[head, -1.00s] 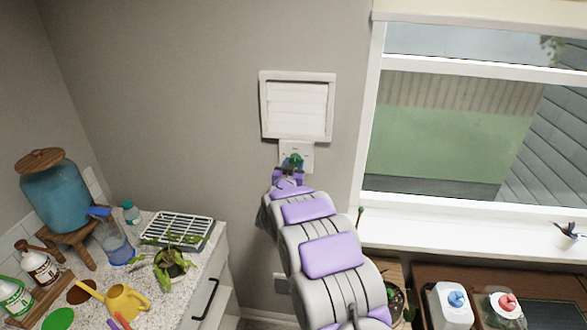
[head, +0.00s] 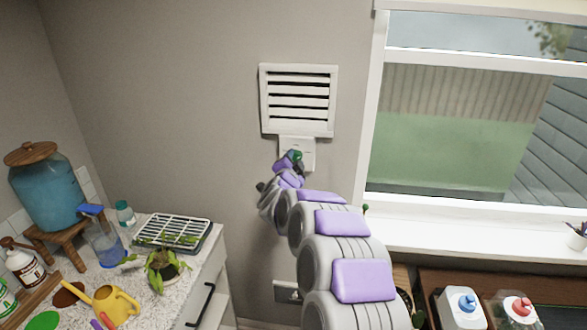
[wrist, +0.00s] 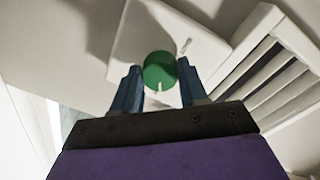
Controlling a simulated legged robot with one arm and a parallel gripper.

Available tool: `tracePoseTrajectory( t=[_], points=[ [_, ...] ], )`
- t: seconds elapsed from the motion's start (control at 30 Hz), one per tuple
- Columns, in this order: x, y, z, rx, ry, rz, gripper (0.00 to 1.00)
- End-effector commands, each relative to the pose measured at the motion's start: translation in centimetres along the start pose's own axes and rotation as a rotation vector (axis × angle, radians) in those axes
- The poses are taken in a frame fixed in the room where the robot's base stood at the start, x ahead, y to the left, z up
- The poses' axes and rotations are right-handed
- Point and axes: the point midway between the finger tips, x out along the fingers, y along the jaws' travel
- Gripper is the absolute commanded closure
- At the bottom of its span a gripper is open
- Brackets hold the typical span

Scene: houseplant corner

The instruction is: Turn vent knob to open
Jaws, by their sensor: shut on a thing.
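The white wall vent (head: 298,100) is in the middle of the head view, with its slats tilted and dark gaps showing between them. Below it is a white knob plate (head: 306,150) with a green round knob (head: 297,155). In the wrist view the green knob (wrist: 160,71) sits between the two blue fingers of my gripper (wrist: 158,85), with a pale mark on its lower edge. A mark also shows on the plate (wrist: 195,28) at upper right of the knob. My gripper is shut on the knob. In the head view my arm partly hides knob and plate.
A counter (head: 205,262) at left holds a water dispenser (head: 45,190), a rack (head: 172,231), a potted plant (head: 162,268) and a yellow watering can (head: 117,304). A window (head: 460,130) is at right. Bare wall surrounds the vent.

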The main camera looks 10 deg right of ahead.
Motion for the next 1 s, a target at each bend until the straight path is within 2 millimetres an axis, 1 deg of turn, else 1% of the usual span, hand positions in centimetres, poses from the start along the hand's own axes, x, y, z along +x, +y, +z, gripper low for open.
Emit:
tracePoseTrajectory(
  t=[0.1, 0.33, 0.87, 0.9, 1.0],
  points=[
    [0.02, 0.22, 0.18, 0.065, -0.004, 0.001, 0.88],
    [0.02, 0.10, 0.11, 0.140, -0.008, 0.000, 0.88],
    [0.02, 0.14, 0.03, 0.166, -0.009, 0.002, 0.88],
    [0.02, 0.15, 0.03, 0.166, -0.009, 0.003, 0.56],
    [0.02, 0.14, 0.02, 0.166, -0.009, 0.002, 0.47]
  ],
)
